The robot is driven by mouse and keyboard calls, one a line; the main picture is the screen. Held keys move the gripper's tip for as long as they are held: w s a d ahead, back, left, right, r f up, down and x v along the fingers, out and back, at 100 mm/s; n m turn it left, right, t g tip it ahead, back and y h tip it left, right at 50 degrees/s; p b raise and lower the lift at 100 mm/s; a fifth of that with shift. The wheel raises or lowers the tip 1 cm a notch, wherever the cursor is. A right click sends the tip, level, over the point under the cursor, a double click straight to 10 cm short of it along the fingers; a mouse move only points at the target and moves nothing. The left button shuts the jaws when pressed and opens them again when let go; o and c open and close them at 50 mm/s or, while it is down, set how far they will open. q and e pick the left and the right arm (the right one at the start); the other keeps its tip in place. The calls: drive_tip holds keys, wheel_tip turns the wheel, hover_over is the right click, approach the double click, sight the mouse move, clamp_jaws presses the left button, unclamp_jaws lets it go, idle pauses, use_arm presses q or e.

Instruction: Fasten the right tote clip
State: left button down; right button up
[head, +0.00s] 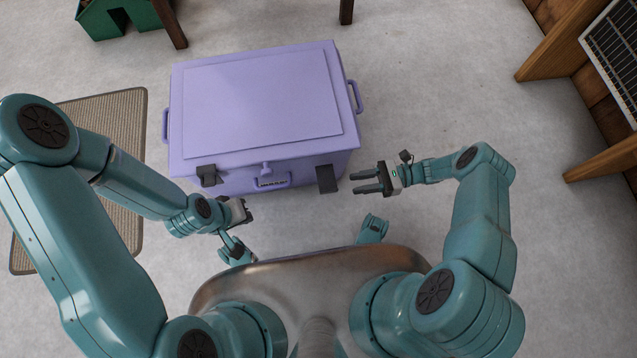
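The purple tote (255,100) stands on the floor in front of me with its lid down. Its right clip (327,179) is a black flap at the right end of the front side; I cannot tell whether it is latched. The left clip (208,175), also black, is at the front's left end and looks different in shape. My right gripper (362,182) is open and empty, just right of the right clip, fingers pointing left at it, apart from it. My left gripper (245,211) is in front of the tote, below the left clip; its fingers are hard to make out.
A woven mat (118,115) lies left of the tote, partly behind my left arm. A green box (122,18) and wooden legs (170,22) are at the back. Wooden furniture (555,42) stands at the right. The floor right of the tote is clear.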

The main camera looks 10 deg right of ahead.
drive_tip(key=a, duration=1.2)
drive_tip(key=shift+f, duration=0.1)
clamp_jaws()
